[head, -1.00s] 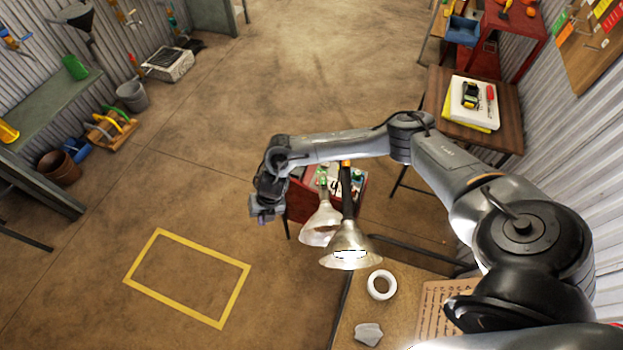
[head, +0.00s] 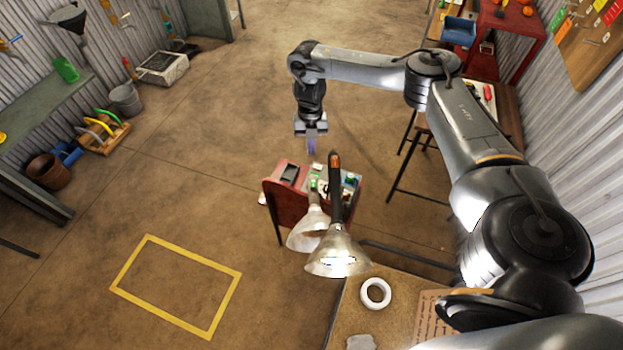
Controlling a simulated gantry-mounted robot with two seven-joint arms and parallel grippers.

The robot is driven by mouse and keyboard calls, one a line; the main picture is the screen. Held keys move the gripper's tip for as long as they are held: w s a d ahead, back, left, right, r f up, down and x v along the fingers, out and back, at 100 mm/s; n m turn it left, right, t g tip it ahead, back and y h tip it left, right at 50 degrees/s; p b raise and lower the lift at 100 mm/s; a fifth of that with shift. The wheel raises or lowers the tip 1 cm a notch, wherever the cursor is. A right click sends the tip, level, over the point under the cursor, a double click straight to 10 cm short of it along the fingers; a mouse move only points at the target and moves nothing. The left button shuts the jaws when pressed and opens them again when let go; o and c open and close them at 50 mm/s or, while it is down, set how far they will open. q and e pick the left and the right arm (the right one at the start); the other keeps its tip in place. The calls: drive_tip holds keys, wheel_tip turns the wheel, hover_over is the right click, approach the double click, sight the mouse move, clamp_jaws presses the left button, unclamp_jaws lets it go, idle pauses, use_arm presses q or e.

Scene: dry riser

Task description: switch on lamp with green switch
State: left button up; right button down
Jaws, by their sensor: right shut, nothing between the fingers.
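Two lamps with metal cone shades hang over the small red table. The lamp with the green part (head: 308,226) is on the left and partly behind the other; its green part shows near the top of its neck. The lamp with the black and orange handle (head: 336,252) is in front, and a bright patch shows at its shade opening. My right gripper (head: 311,148) points down, shut and empty, beyond both lamp necks in the picture and apart from them. My left gripper is not in view.
The red table (head: 288,208) carries several small items. A brown worktop with a white ring (head: 376,294) lies at the bottom. My right arm spans the right side. A wooden table (head: 508,115) stands behind it.

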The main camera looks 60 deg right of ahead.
drive_tip(key=b, duration=0.3)
approach(312, 185)
drive_tip(key=f, duration=0.4)
drive_tip(key=a+f, duration=0.1)
drive_tip(key=f, duration=0.1)
drive_tip(key=shift+s+a+f, duration=0.1)
drive_tip(key=shift+s+f, duration=0.15)
drive_tip(key=shift+s, duration=0.1)
